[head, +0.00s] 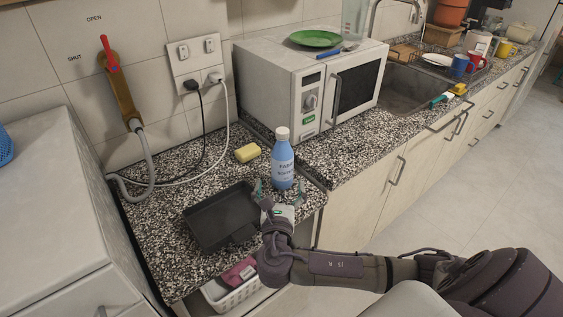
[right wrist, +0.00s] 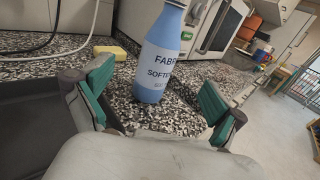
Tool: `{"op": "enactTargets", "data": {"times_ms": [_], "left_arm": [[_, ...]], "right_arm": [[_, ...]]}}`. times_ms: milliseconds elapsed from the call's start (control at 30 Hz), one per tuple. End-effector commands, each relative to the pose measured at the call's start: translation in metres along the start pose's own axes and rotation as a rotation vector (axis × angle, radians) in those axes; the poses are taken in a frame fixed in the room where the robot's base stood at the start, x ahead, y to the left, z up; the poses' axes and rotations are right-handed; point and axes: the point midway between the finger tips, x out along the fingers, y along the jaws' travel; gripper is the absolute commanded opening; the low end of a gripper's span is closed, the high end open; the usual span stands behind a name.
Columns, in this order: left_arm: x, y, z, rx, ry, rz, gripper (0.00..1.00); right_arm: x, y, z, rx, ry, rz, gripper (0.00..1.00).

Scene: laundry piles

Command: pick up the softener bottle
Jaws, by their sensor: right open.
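The softener bottle (head: 282,162) is blue with a white cap and a pale label. It stands upright on the speckled counter (head: 185,171), left of the microwave. It also shows in the right wrist view (right wrist: 160,55), where its cap is cut off by the top edge. My right gripper (head: 274,191) is low over the counter just in front of the bottle. In the right wrist view its teal-padded fingers (right wrist: 157,105) are spread wide and empty, with the bottle beyond and between them. My left gripper is not in view.
A dark tray (head: 222,216) lies on the counter left of my right gripper. A yellow sponge (head: 248,152) lies behind it. The white microwave (head: 272,91) stands behind the bottle to the right. A basket (head: 238,291) with cloth sits below the counter.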

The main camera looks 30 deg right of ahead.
Motion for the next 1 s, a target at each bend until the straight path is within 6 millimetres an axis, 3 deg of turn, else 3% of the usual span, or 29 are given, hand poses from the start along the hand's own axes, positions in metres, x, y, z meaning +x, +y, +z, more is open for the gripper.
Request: {"op": "enactTargets", "data": {"times_ms": [100, 300, 533, 800, 1000], "left_arm": [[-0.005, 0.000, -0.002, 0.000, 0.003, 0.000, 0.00], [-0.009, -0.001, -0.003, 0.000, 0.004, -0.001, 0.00], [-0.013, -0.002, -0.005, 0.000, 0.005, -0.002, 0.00], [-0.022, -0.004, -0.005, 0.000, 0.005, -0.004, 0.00], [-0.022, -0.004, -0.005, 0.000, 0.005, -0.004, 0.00]], "right_arm": [[0.026, -0.001, 0.003, 0.000, -0.003, -0.004, 0.95], [0.057, -0.001, 0.001, 0.003, 0.000, -0.003, 0.95], [0.074, -0.001, 0.000, 0.004, 0.001, -0.003, 0.95], [0.111, -0.001, -0.005, 0.005, 0.003, -0.002, 0.95], [0.117, -0.001, -0.006, 0.006, 0.004, -0.001, 0.95]]}}
